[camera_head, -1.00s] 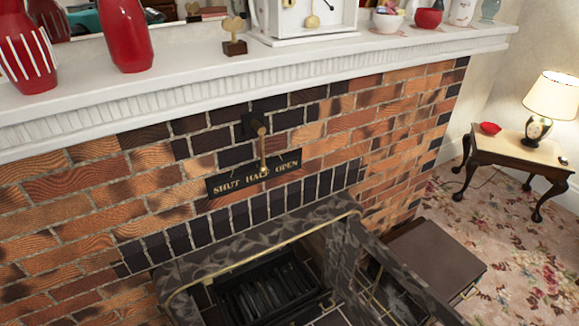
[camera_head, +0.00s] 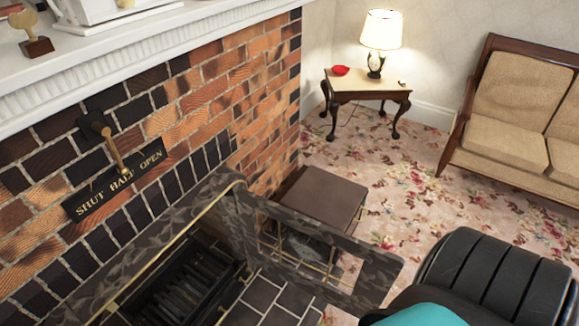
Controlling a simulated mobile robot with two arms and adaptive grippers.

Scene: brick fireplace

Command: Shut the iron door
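The iron door (camera_head: 345,243) is a grey mottled frame around an open or glazed middle. It stands swung open, jutting out to the right from the fireplace surround (camera_head: 150,262). The dark grate (camera_head: 190,285) is exposed inside the fireplace. Neither of my grippers shows in the head view. A black ribbed part with teal beside it at the lower right seems to be my own arm; its fingers are not visible.
A brown box (camera_head: 318,197) stands beside the fireplace, behind the door. A "SHUT HALF OPEN" plate (camera_head: 118,180) with a brass lever (camera_head: 112,150) is on the bricks. A side table (camera_head: 366,91) and sofa (camera_head: 515,90) stand farther back. Floral carpet (camera_head: 415,190) lies clear between them.

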